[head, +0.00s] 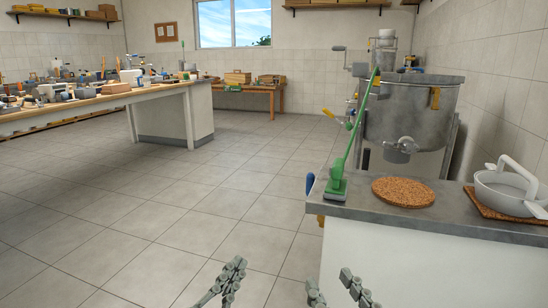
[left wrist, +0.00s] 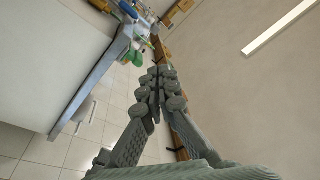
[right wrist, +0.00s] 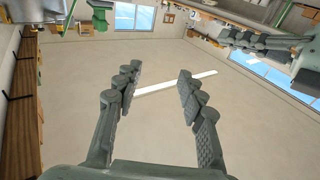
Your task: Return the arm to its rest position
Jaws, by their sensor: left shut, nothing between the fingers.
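My left gripper (head: 232,276) is at the bottom of the head view, over the floor and left of the grey counter. In the left wrist view (left wrist: 160,75) its fingertips meet, with nothing between them. My right gripper (head: 333,286) is at the bottom edge, right of the left one, in front of the counter's white side. In the right wrist view (right wrist: 158,80) its fingers stand apart with nothing between them. Part of my left gripper shows at the upper right there. Both arms are mostly out of the head view.
The grey counter (head: 365,211) holds a green long-handled tool (head: 337,186), a round cork mat (head: 403,192) and a white pot (head: 503,190). A steel tank (head: 410,112) stands behind it. A cluttered workbench (head: 90,101) is at the left. The tiled floor between is clear.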

